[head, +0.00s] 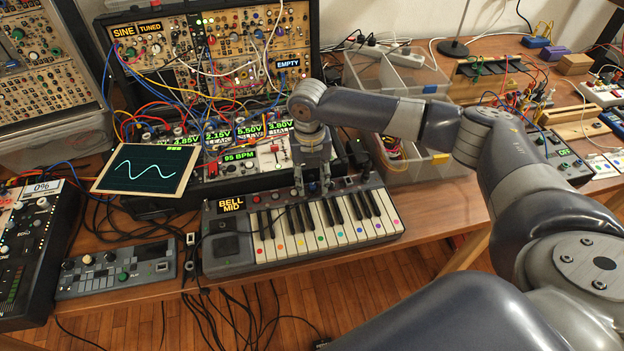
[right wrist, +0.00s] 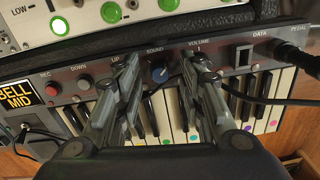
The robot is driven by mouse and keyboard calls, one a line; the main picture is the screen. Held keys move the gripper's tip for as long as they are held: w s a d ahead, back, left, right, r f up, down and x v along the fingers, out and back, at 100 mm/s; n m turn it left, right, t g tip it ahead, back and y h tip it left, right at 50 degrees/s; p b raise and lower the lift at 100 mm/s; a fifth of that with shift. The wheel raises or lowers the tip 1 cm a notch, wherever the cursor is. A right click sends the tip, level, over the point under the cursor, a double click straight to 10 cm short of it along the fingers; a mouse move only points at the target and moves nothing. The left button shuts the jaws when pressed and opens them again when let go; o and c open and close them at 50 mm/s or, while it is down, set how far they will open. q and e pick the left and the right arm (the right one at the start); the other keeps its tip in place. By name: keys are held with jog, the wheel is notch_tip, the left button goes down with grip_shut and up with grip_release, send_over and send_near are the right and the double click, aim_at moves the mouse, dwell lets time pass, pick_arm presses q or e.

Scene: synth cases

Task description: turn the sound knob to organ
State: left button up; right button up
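The small keyboard (head: 345,235) stands at the table's front edge, with coloured dots on its white keys. Its display (head: 231,204) reads BELL MID, and the display also shows at the left of the right wrist view (right wrist: 18,97). My right gripper (head: 312,188) points down over that panel. In the right wrist view its fingers (right wrist: 163,66) are spread, one on each side of the knob, with gaps visible. In the head view the gripper hides the knob. My left gripper is not in view.
Behind the keyboard is a module with green displays (head: 238,155) and a tablet (head: 148,169) showing a wave. A clear bin (head: 425,165) stands right of my gripper. A grey control box (head: 118,270) lies left of the keyboard. Patch cables hang behind and below.

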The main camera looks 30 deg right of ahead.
jog(key=shift+f, duration=0.2)
jog(key=shift+c, duration=0.6)
grip_shut()
